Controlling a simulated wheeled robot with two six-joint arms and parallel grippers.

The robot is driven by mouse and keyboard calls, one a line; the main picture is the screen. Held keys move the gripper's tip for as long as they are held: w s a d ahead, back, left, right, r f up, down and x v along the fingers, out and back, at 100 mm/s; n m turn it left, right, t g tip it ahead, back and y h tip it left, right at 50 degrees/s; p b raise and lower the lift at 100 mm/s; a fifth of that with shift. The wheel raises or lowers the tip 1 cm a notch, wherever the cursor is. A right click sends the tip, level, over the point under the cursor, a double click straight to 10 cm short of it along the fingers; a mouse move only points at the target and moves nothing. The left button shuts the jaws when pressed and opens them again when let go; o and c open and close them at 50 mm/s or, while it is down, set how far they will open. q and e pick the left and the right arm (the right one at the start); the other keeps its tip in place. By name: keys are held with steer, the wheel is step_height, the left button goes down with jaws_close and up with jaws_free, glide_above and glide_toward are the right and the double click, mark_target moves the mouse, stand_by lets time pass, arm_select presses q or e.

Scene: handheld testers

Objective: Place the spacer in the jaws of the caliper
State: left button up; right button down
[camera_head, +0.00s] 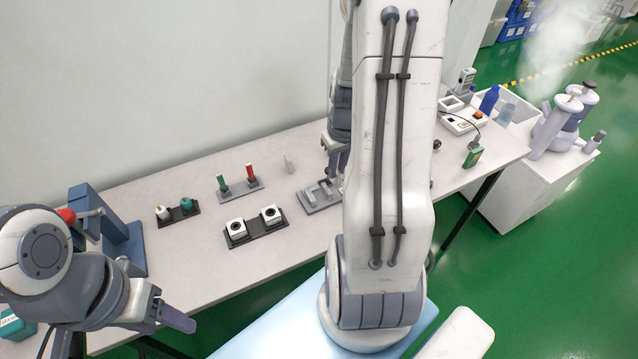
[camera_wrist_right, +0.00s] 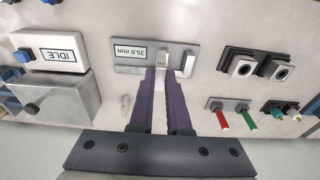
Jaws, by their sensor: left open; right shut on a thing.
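The caliper (camera_wrist_right: 190,48) is a grey plate with upright jaws and a display reading 35.0 mm; it also shows in the head view (camera_head: 318,198), partly behind my right arm. My right gripper (camera_wrist_right: 162,72) is over the caliper, its dark fingers shut on a small pale piece, seemingly the spacer (camera_wrist_right: 160,76). The fingertips hide much of the piece, and I cannot tell whether it touches the jaws. In the head view my right gripper (camera_head: 337,160) is just behind the caliper, partly hidden. My left gripper (camera_head: 172,317) is open and empty, near the table's front left.
A black holder (camera_head: 258,232) with two square blocks, a stand (camera_head: 238,191) with green and red pieces, and a small holder (camera_head: 178,215) stand left of the caliper. A blue-grey press (camera_head: 122,248) is further left. An IDLE box (camera_wrist_right: 45,52) shows in the wrist view.

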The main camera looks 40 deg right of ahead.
steer(key=shift+w+a+f, duration=0.45)
steer(key=shift+w+f, duration=0.15)
steer(key=shift+f, duration=0.5)
steer(key=shift+w+a+f, duration=0.4)
steer(key=shift+w+f, duration=0.25)
steer(key=shift+f, duration=0.5)
steer(key=shift+w+a+f, duration=0.45)
steer(key=shift+w+f, duration=0.15)
steer(key=shift+f, duration=0.5)
steer(key=shift+f, duration=0.2)
steer(key=c, duration=0.9)
jaws_free()
